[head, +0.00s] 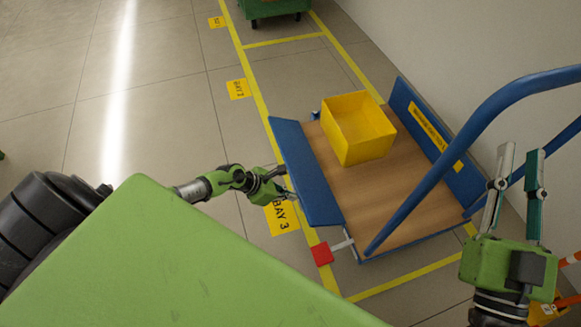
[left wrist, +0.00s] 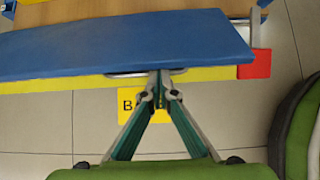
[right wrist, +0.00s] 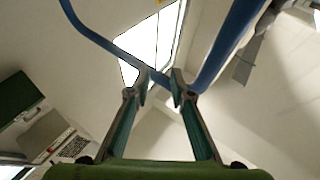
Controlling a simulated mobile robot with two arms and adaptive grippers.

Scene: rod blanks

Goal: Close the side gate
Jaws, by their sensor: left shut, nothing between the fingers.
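The side gate is a blue panel (head: 305,172) along the left side of a wood-decked cart (head: 400,210). It leans outward from the deck. In the left wrist view the panel (left wrist: 120,45) spans the top, with a metal loop handle (left wrist: 125,75) at its near edge. A red block (head: 322,254) is by its near end, also in the left wrist view (left wrist: 255,64). My left gripper (head: 288,184) is shut and empty at the panel's outer edge, its fingertips (left wrist: 159,80) at the handle; contact is unclear. My right gripper (head: 519,160) is open and empty near the push handle.
A yellow bin (head: 358,130) stands on the deck. A blue push handle (head: 440,165) arches over the right side, before the upright far panel (head: 420,125). Yellow floor lines (head: 258,95) and a BAY 3 sign (head: 281,218) surround the cart. Floor to the left is clear.

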